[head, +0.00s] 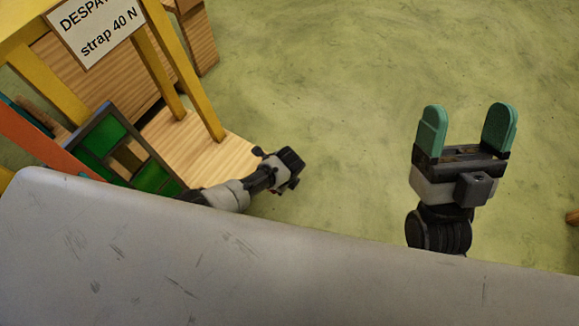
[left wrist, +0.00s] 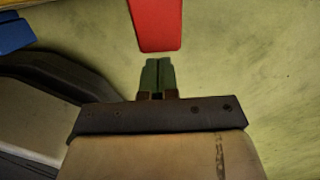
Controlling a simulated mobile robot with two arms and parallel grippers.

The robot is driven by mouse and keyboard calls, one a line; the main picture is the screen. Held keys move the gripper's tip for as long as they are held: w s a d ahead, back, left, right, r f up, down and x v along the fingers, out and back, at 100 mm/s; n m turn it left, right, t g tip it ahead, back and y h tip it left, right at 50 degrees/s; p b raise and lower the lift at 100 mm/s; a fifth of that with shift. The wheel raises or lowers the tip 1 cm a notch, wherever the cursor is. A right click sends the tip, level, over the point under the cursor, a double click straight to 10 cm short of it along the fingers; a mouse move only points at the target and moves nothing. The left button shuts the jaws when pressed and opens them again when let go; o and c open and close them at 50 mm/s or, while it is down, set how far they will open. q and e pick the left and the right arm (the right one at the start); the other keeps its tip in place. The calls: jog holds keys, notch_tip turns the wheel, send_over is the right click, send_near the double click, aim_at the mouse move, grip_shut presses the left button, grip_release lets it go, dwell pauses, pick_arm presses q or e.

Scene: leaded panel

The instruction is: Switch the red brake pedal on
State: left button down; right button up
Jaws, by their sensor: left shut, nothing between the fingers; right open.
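The red brake pedal (left wrist: 155,24) shows in the left wrist view as a flat red plate coming in from the top edge; its far end is cut off. My left gripper (left wrist: 158,76) is shut and empty, its green fingertips just below the plate's near end in the picture. I cannot tell whether they touch it. In the head view the left wrist shows right of the wooden base, with its fingers hidden, and I cannot make out the pedal there. My right gripper (head: 466,130) is open and empty above the floor, far right of the left arm.
A yellow-framed stand with a strap sign (head: 96,27) and wooden base (head: 205,150) is at the upper left. A green leaded panel (head: 105,137) leans there beside an orange-red bar (head: 40,145). A blue piece (left wrist: 14,35) shows in the left wrist view. The green floor (head: 340,90) is clear.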

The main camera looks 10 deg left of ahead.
jog(key=w+f+g+h+p, duration=0.4)
jog(key=w+f+g, duration=0.2)
jog(key=f+g, duration=0.45)
pick_arm(q)
notch_tip(320, 180, up, 11)
jog(key=s+d+p, duration=0.1)
jog(key=d+p, duration=0.1)
jog(key=p, duration=0.1)
jog(key=shift+d+p, duration=0.35)
pick_arm(e)
jog(key=s+d+f+g+h, duration=0.3)
jog(key=s+d+f+g, duration=0.1)
jog(key=s+f+g, duration=0.4)
jog(key=shift+s+d+f+m+g, duration=0.15)
jog(key=shift+d+f+m+g, duration=0.35)
jog(key=shift+g, duration=0.75)
pick_arm(q)
jog(key=shift+r, duration=0.1)
pick_arm(e)
jog(key=shift+a, duration=0.15)
